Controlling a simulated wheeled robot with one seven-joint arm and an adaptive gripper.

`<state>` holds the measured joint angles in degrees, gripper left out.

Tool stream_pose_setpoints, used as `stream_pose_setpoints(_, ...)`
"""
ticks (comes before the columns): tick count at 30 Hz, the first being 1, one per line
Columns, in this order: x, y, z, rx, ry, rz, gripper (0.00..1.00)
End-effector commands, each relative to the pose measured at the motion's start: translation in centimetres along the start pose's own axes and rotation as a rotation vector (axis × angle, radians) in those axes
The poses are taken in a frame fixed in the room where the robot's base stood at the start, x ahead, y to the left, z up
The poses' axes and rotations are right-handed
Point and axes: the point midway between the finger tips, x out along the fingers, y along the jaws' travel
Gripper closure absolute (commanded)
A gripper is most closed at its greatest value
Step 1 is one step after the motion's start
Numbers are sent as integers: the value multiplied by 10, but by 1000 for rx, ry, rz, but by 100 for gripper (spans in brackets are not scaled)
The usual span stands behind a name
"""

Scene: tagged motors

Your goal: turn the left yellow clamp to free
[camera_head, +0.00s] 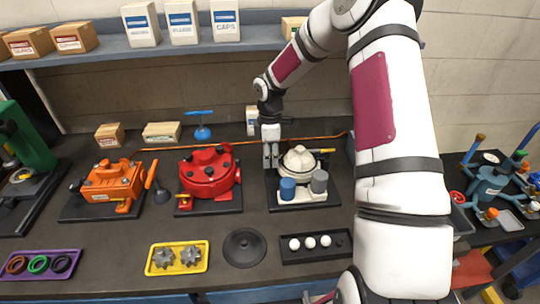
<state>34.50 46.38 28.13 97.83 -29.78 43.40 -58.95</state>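A white domed motor (299,162) stands on a dark base plate on the bench, with a blue cylinder (287,189) and a grey cylinder (319,181) in front of it. A small yellow handle, apparently a clamp (325,150), shows at the motor's right side. No left yellow clamp can be made out; that side is partly covered by my gripper. My gripper (270,163) points down just left of the white dome, its fingers low and close together. Whether they are shut on anything is too small to tell.
A red motor (208,174) and an orange motor (112,184) stand to the left. In front lie a yellow tray (150,262) with gears, a black disc (244,248) and a dark tray (290,257) with white balls. An orange cord (240,142) runs behind.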

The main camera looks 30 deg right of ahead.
Motion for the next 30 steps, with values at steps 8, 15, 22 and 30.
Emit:
stream_pose_setpoints(8, 0, 0, 0, 0, 0, 0, 100)
stream_pose_setpoints(15, 0, 0, 0, 25, -1, 1, 100)
stream_pose_setpoints(22, 0, 1, 0, 138, -1, 1, 100)
stream_pose_setpoints(30, 0, 3, 0, 373, -1, 2, 100)
